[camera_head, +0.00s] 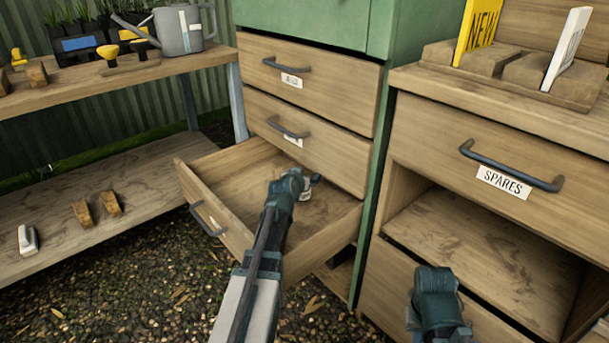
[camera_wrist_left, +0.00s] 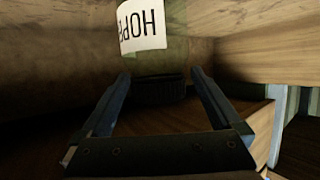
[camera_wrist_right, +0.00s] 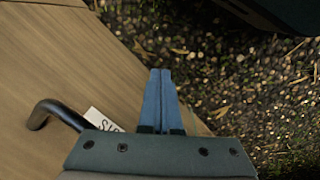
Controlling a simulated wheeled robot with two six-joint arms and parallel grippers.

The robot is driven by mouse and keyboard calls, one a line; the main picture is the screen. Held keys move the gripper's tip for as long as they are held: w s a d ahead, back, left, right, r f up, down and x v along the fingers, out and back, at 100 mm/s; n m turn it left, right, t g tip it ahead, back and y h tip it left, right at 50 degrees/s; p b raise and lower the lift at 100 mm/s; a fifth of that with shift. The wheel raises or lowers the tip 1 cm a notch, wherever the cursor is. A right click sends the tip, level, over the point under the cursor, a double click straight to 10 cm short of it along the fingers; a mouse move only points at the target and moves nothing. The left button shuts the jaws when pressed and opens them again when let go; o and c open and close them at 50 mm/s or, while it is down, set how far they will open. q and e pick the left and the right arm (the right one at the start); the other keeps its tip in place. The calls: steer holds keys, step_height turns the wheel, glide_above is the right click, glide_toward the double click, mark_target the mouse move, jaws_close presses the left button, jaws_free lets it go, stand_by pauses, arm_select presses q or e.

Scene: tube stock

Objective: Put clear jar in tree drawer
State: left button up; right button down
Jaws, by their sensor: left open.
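The clear jar (camera_wrist_left: 174,52) shows in the left wrist view with a white label reading "HOPPE…" and a dark lid between my fingers. In the head view a small part of the jar (camera_head: 306,195) shows beside my left gripper (camera_head: 299,181), over the floor of the open bottom drawer (camera_head: 190,192). My left gripper is open around the lid end; I cannot tell whether the jar rests on the drawer floor. The open drawer's label is too small to read. My right gripper (camera_wrist_right: 161,72) is shut and empty, in front of the right cabinet.
Two closed drawers (camera_head: 307,80) are above the open one. The right cabinet has a closed "SPARES" drawer (camera_head: 500,150) over an open shelf (camera_head: 480,255). A workbench (camera_head: 120,80) with a watering can (camera_head: 181,29) stands at left. Gravel lies in front.

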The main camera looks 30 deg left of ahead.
arm_select(q)
steer(key=shift+r+p, duration=0.4)
steer(key=shift+r, duration=0.1)
steer(key=p+v, duration=0.5)
steer(key=v, duration=0.7)
steer(key=shift+r, duration=0.2)
arm_select(e)
step_height(320, 180, up, 6)
steer(key=shift+f, duration=0.1)
